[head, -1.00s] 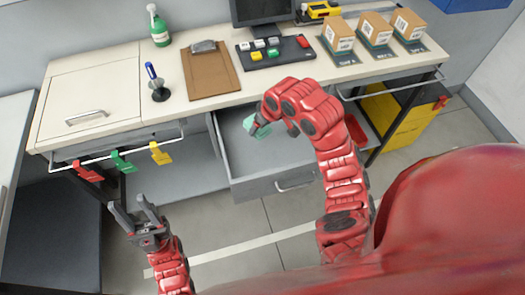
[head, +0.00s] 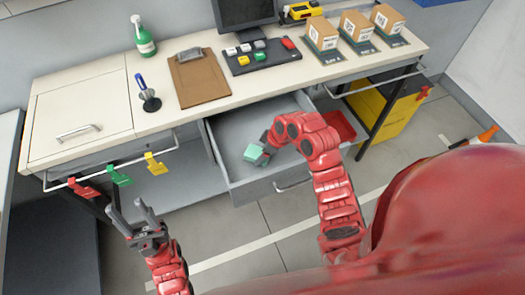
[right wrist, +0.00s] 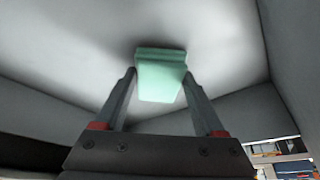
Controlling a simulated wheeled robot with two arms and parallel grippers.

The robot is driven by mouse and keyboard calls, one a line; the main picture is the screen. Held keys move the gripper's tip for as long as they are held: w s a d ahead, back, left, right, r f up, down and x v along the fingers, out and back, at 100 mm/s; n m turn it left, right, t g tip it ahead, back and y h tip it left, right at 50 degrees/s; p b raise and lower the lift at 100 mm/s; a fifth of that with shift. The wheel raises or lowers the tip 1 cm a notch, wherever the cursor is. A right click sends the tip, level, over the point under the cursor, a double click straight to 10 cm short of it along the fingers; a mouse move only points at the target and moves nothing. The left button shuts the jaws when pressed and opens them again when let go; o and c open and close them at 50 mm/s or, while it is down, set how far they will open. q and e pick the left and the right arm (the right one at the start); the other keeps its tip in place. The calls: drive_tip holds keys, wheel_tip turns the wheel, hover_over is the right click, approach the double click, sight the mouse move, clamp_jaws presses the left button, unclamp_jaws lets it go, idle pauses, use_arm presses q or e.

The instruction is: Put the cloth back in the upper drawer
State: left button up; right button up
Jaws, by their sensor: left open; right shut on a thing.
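The mint-green cloth (head: 253,154) is a small folded block inside the outline of the open drawer (head: 232,171), near its front. My right gripper (head: 264,149) is shut on the cloth. The right wrist view shows the cloth (right wrist: 161,80) between the two fingertips, over a pale grey surface; I cannot tell whether it touches the drawer floor. The drawer is pulled out below the worktop, with a bar handle (head: 292,184) on its front. My left gripper (head: 139,222) is open and empty, at the lower left in front of the desk, away from the drawer.
A rail with red, green (head: 120,176) and yellow clips runs along the desk front at left. A red bin (head: 340,126) and a yellow cabinet (head: 383,112) stand right of the drawer. The worktop holds a clipboard (head: 199,79), button panel (head: 258,56) and boxes.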

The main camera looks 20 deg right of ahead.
drive_tip(key=shift+f, duration=0.25)
drive_tip(key=o, duration=1.3)
drive_tip(key=shift+r, duration=0.1)
drive_tip(key=shift+r, duration=0.2)
drive_tip(key=shift+d+r, duration=0.1)
drive_tip(key=shift+r, duration=0.2)
drive_tip(key=b+v, duration=0.1)
drive_tip(key=v, duration=0.4)
drive_tip(key=shift+d+r, duration=0.15)
drive_tip(key=shift+r, duration=0.05)
drive_tip(key=shift+p+v, duration=1.1)
drive_tip(key=shift+v, duration=1.75)
